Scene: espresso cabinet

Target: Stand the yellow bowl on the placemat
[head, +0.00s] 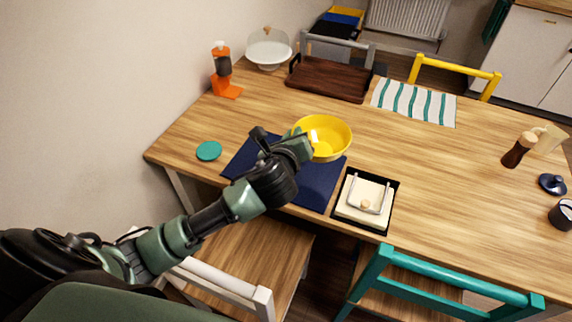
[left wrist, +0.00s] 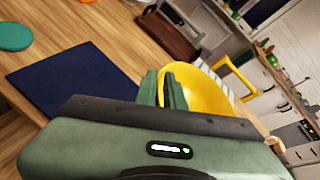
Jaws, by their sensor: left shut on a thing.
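The yellow bowl (head: 333,129) is upright at the far right part of the dark blue placemat (head: 318,192) in the head view. My left gripper (head: 299,134) is shut on the bowl's near left rim. In the left wrist view the bowl (left wrist: 208,92) shows beyond the green fingers (left wrist: 163,88), with its wall between them. The placemat (left wrist: 70,82) lies to the left of the bowl there. I cannot tell whether the bowl's base touches the mat or hangs above it. My right gripper is in neither view.
A teal coaster (head: 209,151) lies left of the mat. A black tray (head: 340,223) with a cream napkin holder is at its right. A dark wooden tray (head: 330,79) and a striped cloth (head: 414,102) lie behind. Chairs stand along the near edge.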

